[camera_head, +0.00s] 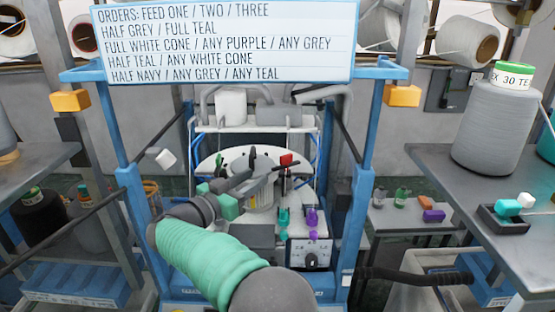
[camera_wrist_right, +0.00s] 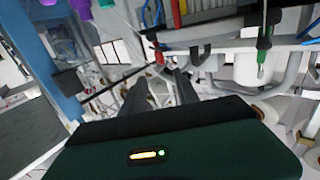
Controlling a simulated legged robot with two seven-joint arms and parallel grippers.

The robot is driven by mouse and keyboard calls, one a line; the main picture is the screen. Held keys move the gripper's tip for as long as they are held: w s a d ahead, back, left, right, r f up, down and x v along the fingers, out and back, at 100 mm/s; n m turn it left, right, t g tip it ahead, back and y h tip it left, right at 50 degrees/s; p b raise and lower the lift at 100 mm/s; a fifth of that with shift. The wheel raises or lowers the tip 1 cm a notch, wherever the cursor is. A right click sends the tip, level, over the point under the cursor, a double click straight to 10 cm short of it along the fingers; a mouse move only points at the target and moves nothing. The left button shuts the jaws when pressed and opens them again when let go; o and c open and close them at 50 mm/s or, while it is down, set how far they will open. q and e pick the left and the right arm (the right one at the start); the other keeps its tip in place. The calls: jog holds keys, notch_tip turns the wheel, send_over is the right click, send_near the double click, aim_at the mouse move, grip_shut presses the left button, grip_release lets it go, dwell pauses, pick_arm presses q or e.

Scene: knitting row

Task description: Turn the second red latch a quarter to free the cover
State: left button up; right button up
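A red piece (camera_head: 287,160) stands at the right side of the round white machine head (camera_head: 210,163) in the head view; I cannot tell whether it is the second latch. My right gripper (camera_head: 243,180) reaches in over the front of the machine, left of that red piece. In the right wrist view its two dark fingers (camera_wrist_right: 161,80) are apart with nothing seen between them. A small red part (camera_wrist_right: 158,55) shows just beyond the fingertips; contact cannot be told. The cover is not clearly made out. My left gripper is out of view.
A blue frame (camera_head: 364,215) with an order sign (camera_head: 225,42) surrounds the machine. Green and purple pieces (camera_head: 312,220) stand above a dial box (camera_head: 310,256). A large grey cone (camera_head: 495,128) stands on the right table (camera_head: 440,165).

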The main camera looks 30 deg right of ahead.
aim_at(283, 159)
jog(key=p+x, duration=0.3)
jog(key=x, duration=0.8)
jog(key=shift+w+d+r, duration=0.1)
jog(key=shift+w+d, duration=0.05)
jog(key=shift+d, duration=0.1)
jog(key=shift+w+d, duration=0.1)
jog(key=shift+d, duration=0.2)
jog(key=shift+a, duration=0.1)
jog(key=c, duration=0.7)
grip_shut()
